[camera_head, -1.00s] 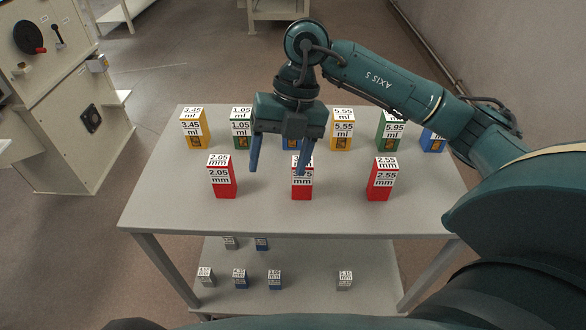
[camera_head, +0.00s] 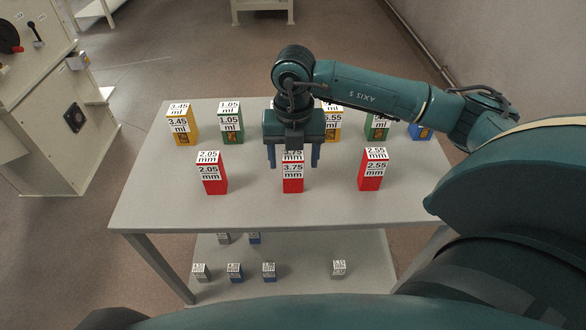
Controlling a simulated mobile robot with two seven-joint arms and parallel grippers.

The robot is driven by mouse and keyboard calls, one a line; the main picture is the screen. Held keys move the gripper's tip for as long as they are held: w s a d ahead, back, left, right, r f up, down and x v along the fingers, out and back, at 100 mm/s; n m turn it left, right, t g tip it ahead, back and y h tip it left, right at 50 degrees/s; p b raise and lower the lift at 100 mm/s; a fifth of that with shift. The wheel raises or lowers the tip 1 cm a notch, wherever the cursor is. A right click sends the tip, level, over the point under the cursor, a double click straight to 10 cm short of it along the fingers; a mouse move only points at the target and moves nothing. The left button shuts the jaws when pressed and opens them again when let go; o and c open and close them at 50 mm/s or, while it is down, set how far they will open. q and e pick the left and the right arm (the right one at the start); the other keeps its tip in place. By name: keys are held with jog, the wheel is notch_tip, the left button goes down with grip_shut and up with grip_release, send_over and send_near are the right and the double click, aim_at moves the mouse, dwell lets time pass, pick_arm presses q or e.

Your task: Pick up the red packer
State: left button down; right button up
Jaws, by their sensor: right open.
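Three red packers stand upright in the front row on the table: one labelled 2.05 mm (camera_head: 214,186) at left, one labelled 3.75 mm (camera_head: 292,185) in the middle, and one labelled 2.55 mm (camera_head: 370,183) at right. My right gripper (camera_head: 294,165) is open and points down at the middle red packer. Its two fingers appear on the left and right of that packer's upper part, apart from it in the picture. Whether they are level with it in depth I cannot tell. The gripper body hides part of the row behind. My left gripper is not in view.
Behind stand yellow (camera_head: 182,138), green (camera_head: 231,137) and blue (camera_head: 420,132) blocks on the grey table (camera_head: 150,205). Small grey and blue blocks (camera_head: 235,278) lie on the lower shelf. A machine cabinet (camera_head: 50,130) stands at left. The table's front strip is clear.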

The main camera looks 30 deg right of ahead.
jog(key=shift+f, duration=1.35)
jog(key=shift+c, duration=0.5)
jog(key=c, duration=1)
